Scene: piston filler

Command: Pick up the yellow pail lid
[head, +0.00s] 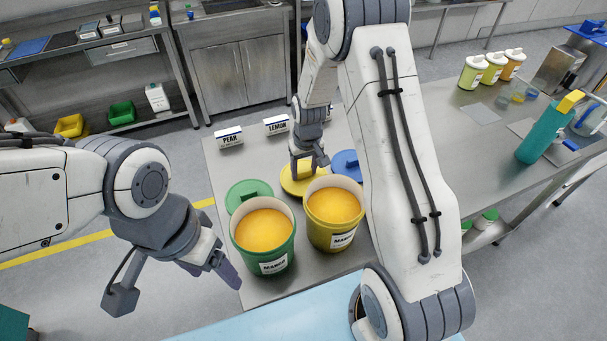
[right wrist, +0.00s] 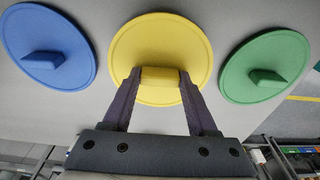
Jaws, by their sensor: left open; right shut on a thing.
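The yellow pail lid (head: 293,183) lies on the steel table behind the yellow pail (head: 335,212), which hides part of it. In the right wrist view the yellow lid (right wrist: 160,45) is a round disc with a block handle (right wrist: 160,78). My right gripper (head: 309,168) is shut on that handle, one finger on each side; it also shows in the right wrist view (right wrist: 159,90). I cannot tell whether the lid touches the table. My left gripper (head: 180,285) is open and empty, left of the green pail (head: 265,243).
The green lid (head: 247,194) and blue lid (head: 346,164) lie either side of the yellow one. Both pails hold orange contents and carry MANGO labels. PEAR (head: 229,137) and LEMON (head: 276,125) signs stand behind. My right arm hides the table's middle right.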

